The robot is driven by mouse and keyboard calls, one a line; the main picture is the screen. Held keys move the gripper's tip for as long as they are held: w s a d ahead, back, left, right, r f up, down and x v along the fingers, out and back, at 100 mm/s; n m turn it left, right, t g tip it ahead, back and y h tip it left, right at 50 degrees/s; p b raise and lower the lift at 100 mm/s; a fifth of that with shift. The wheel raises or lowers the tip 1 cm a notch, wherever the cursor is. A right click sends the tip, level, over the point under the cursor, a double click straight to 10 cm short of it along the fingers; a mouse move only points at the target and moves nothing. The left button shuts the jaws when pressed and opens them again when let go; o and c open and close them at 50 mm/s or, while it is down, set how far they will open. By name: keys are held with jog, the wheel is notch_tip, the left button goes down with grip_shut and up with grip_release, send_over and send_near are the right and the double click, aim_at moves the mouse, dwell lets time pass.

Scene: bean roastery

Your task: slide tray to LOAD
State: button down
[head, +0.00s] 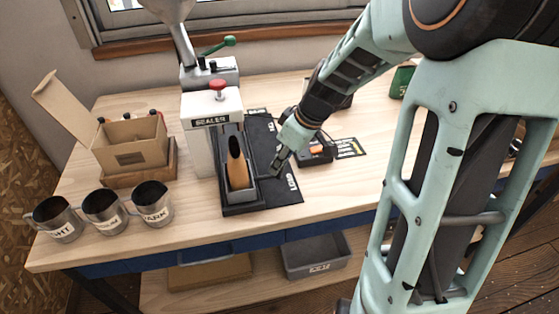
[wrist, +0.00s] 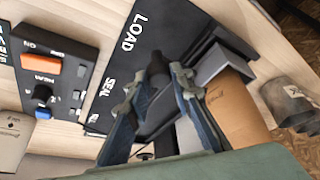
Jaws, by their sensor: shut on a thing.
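The tray (head: 240,203) is a grey, narrow carriage on the sealer's black base plate (head: 285,195), and a kraft bag (head: 237,165) stands in it. The tray sits at the front part of the plate, in front of the white sealer head (head: 215,112). The word LOAD is printed near the plate's front edge. In the wrist view the plate (wrist: 121,62) shows LOAD and SEAL, with the bag (wrist: 232,105) at right. My gripper (head: 278,167) is at the tray's right side, its fingers (wrist: 154,88) around a dark knob (wrist: 157,66) located between the two words.
A control box with an orange switch (head: 317,150) stands right of the plate, close to my gripper. Metal cups (head: 104,211) and an open cardboard box (head: 130,143) are at left. The front right of the bench is clear.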

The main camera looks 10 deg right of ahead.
jog(key=shift+s+f, duration=0.15)
jog(key=shift+s, duration=0.1)
jog(key=c, duration=1.7)
grip_release()
jog(key=shift+s, duration=0.1)
jog(key=shift+r, duration=0.2)
jog(key=shift+d+r, duration=0.15)
jog(key=shift+r, duration=0.15)
jog(key=v, duration=1.1)
jog(key=shift+r, duration=0.1)
